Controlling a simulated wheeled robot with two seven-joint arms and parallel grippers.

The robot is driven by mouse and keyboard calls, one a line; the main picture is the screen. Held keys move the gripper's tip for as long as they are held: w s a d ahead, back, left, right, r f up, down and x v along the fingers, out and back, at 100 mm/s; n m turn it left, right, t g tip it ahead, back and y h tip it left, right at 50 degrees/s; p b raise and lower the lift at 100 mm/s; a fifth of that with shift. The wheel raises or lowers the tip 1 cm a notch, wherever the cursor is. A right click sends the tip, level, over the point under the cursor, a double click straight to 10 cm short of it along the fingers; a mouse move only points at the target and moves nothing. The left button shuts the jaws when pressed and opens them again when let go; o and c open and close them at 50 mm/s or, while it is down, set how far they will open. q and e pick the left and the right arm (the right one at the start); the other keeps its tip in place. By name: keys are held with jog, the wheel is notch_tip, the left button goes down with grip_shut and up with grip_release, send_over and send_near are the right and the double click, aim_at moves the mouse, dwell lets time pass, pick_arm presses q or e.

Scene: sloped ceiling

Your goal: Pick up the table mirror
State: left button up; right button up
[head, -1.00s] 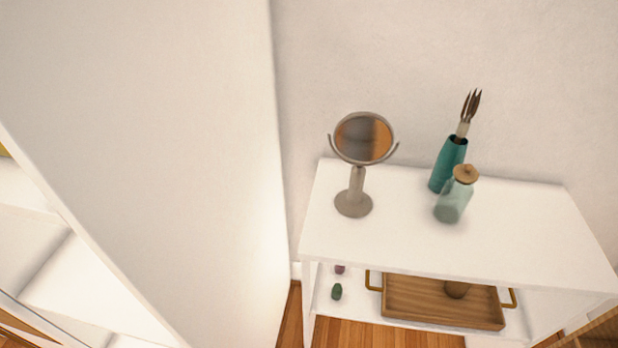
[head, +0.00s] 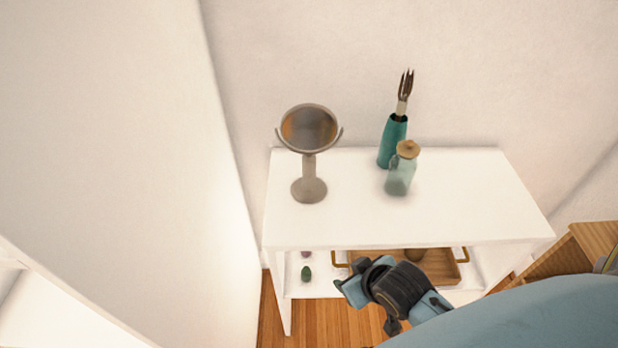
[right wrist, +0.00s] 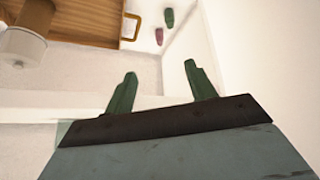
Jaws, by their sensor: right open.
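The table mirror (head: 309,165) stands upright on the left part of the white table's top (head: 455,200). It has a round tilted glass in a grey-brown frame, a stem and a round base. My right gripper (head: 345,288) is in front of the table, below and to the right of the mirror, apart from it. In the right wrist view the right gripper (right wrist: 158,80) has its two green fingers spread with nothing between them. The mirror is not seen in that view. My left gripper is not in view.
A teal vase (head: 392,142) with brushes and a lidded glass jar (head: 401,172) stand right of the mirror. A wooden tray (head: 375,275) and a small green object (head: 306,273) are on the lower shelf. A tall white panel (head: 110,150) rises at the left.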

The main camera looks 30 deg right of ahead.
aim_at(314, 165)
jog(key=w+d+r+t, duration=0.1)
jog(key=w+r+t, duration=0.1)
jog(key=w+d+r+t+y, duration=0.1)
jog(key=w+r+t, duration=0.1)
jog(key=w, duration=0.1)
jog(key=w+r+t, duration=0.1)
jog(key=w+r, duration=0.2)
jog(key=shift+d+t, duration=0.4)
jog(key=w+d+r+t+y, duration=0.1)
jog(key=w+d+r+n+t+y, duration=0.1)
jog(key=w+r+t+y, duration=0.1)
jog(key=w+r, duration=0.1)
jog(key=shift+d+t+y, duration=0.3)
jog(key=shift+d+t, duration=0.1)
jog(key=shift+n+t+y, duration=0.3)
jog(key=shift+n+y, duration=0.2)
jog(key=shift+y, duration=0.1)
jog(key=x, duration=0.8)
jog(key=r+b+x, duration=0.1)
jog(key=x, duration=0.3)
jog(key=shift+w+d+r, duration=0.1)
jog(key=shift+w, duration=0.6)
jog(key=c, duration=1)
grip_shut()
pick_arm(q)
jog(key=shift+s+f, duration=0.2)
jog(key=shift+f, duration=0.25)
pick_arm(e)
jog(key=shift+r, duration=0.1)
